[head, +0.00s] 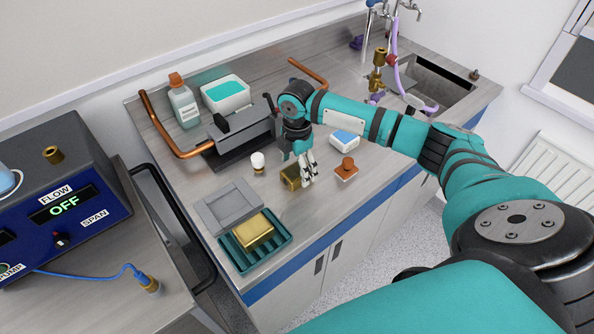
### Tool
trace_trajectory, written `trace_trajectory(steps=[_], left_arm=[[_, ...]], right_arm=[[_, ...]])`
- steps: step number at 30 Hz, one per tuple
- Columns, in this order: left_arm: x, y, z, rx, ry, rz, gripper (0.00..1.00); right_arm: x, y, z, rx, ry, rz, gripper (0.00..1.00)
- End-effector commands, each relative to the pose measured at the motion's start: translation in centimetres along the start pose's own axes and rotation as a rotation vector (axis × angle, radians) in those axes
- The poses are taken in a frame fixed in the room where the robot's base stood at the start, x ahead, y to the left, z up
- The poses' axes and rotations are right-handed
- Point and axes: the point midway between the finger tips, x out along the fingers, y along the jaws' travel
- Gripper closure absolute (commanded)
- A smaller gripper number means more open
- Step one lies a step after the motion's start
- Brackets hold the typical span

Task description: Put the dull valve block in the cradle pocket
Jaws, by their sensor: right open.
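A dull, dark brass block (290,177) stands on the bench near its front edge. My right gripper (307,175) points down with its fingers open, close at the block's right side; I cannot tell whether they touch it. A brighter yellow block (253,231) lies in a ribbed green tray (275,259) at the front left of the bench. A flat grey piece with a square recessed face (228,206) sits just behind the tray; I cannot tell whether it is the cradle pocket. My left gripper is not in view.
A white-capped small jar (258,162) and a copper-brown stopper-like piece (346,169) stand near the gripper. Behind are a dark grey fixture (240,140), a bottle (184,104) and a white tub (225,93). A white-and-blue box (344,139) sits right of the gripper.

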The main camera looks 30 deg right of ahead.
Motion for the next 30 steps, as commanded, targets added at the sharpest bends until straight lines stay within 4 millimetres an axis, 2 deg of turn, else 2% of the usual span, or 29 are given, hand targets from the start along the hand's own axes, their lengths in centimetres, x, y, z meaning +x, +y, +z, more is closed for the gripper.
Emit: trace_trajectory(steps=[6,12,14,30], left_arm=[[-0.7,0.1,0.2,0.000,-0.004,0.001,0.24],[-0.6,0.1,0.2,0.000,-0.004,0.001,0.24],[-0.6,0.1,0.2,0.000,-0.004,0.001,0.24],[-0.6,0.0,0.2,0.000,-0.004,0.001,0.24]], right_arm=[[2.0,0.0,0.1,0.000,-0.001,0.000,0.19],[2.1,0.0,0.1,0.000,-0.001,0.002,0.19],[2.1,0.0,0.1,0.000,-0.001,0.002,0.26],[2.0,0.1,0.1,0.001,-0.001,0.003,0.96]])
